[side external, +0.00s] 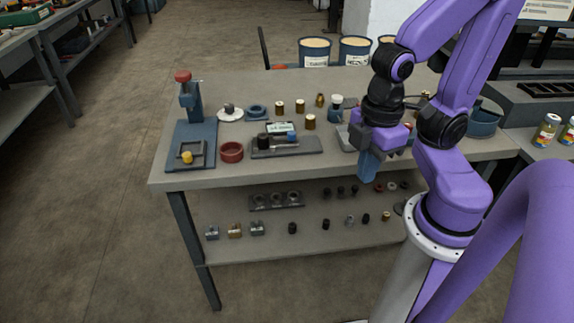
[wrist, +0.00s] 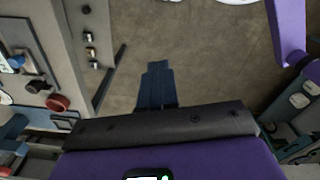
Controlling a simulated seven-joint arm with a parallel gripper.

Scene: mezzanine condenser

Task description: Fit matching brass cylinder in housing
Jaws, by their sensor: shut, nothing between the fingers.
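Several small brass cylinders stand on the tabletop, among them one near the back (side external: 280,107), one beside it (side external: 300,106) and one nearer the front (side external: 311,122). I cannot tell which matches, or which part is the housing. A dark fixture plate (side external: 313,147) carries a black cylinder (side external: 263,140) and a blue-topped part (side external: 291,136). A blue press (side external: 195,130) at the left has a yellow piece (side external: 187,157) at its base. My gripper (side external: 368,172) is shut and empty near the table's front edge, right of the plate; its closed blue fingers (wrist: 157,68) show in the wrist view.
A red ring (side external: 231,152) sits between press and plate and shows in the wrist view (wrist: 57,102). A white dish (side external: 230,114) and blue ring (side external: 257,111) are behind. The lower shelf (side external: 300,250) holds several small parts. Buckets (side external: 314,50) stand behind the table.

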